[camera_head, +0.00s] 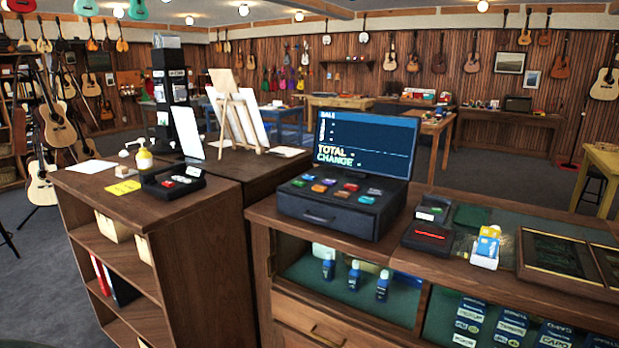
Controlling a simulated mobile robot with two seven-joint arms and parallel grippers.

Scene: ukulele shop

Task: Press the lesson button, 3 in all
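A cash register (340,208) stands on the glass-fronted wooden counter. Its top carries several coloured buttons (324,185) in red, teal, orange, purple and other colours. Their labels are too small to read, so I cannot tell which one is the lesson button. The register's screen (366,143) faces me and shows a sale heading, a total line and a change line; no amounts are legible. Neither of my grippers is in view.
A card terminal (429,236) and a small card holder (486,248) stand right of the register. Left, a wooden shelf unit (215,262) holds a pump bottle (144,159), yellow notes (122,187) and a black device (172,182). Guitars hang on the far walls.

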